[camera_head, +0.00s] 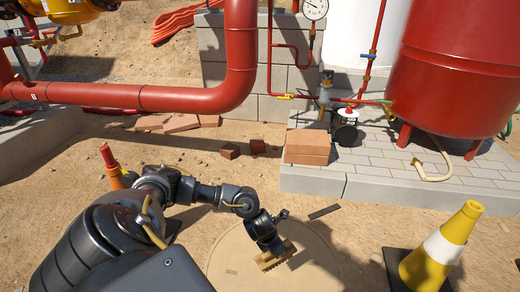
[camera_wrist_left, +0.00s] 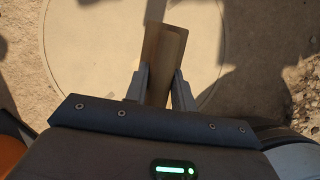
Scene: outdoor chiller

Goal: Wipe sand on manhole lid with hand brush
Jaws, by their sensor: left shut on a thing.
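The round manhole lid (camera_head: 318,272) is a sandy tan disc set in the ground, low in the middle of the head view. It also fills the upper part of the left wrist view (camera_wrist_left: 90,50). My left gripper (camera_head: 267,243) is shut on the wooden hand brush (camera_head: 275,258) over the upper left part of the lid. In the left wrist view the brush (camera_wrist_left: 164,55) sits between my two fingers. I cannot tell whether its bristles touch the lid. Sand is hard to tell apart from the lid's tan surface. My right gripper is not in view.
A yellow and white cone (camera_head: 438,248) on a black base stands right of the lid. An orange cone (camera_head: 113,167) stands at the left, behind my arm. Red pipes (camera_head: 190,97) cross behind.

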